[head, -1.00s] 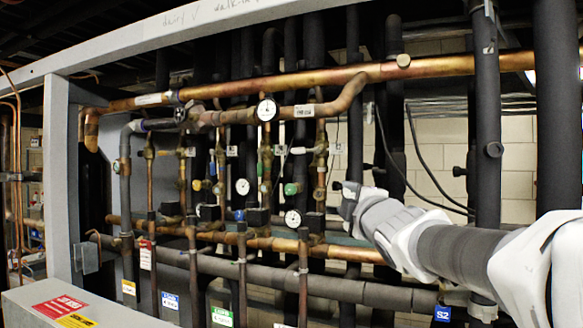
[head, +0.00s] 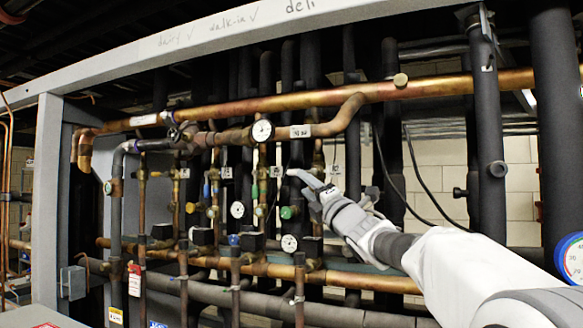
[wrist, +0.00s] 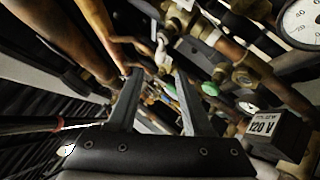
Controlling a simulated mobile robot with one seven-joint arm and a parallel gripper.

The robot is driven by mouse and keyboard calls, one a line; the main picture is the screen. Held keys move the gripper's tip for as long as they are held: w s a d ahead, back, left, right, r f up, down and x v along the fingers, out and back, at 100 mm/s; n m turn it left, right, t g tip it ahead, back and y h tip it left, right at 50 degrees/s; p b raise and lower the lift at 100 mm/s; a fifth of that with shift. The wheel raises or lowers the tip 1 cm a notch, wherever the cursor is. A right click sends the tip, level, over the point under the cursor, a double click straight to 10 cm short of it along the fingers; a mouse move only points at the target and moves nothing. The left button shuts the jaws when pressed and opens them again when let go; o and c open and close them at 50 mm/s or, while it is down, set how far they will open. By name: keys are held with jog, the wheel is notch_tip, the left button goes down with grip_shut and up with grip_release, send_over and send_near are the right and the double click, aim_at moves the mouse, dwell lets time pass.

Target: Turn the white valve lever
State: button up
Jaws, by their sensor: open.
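The white valve lever (head: 302,176) shows as a short pale bar among the pipes, just up and left of my gripper (head: 325,196) in the head view. In the wrist view, a pale lever-like piece (wrist: 162,50) appears beyond the fingertips, near the line between them. My gripper (wrist: 160,78) is open, with its two dark fingers apart and nothing visibly held. In the head view, the lever's right end and my fingertips overlap, so I cannot tell whether they touch.
A copper pipe (head: 300,98) runs across above. Round gauges (head: 262,130) and a green valve cap (head: 290,212) sit close by. In the wrist view, a black box marked 120 V (wrist: 270,134) is at the lower right. Vertical black pipes (head: 487,130) stand at the right.

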aim_at(293, 174)
jog(key=p+x, duration=0.4)
jog(key=x, duration=0.5)
jog(key=shift+w, duration=0.1)
grip_shut()
dwell(1.3)
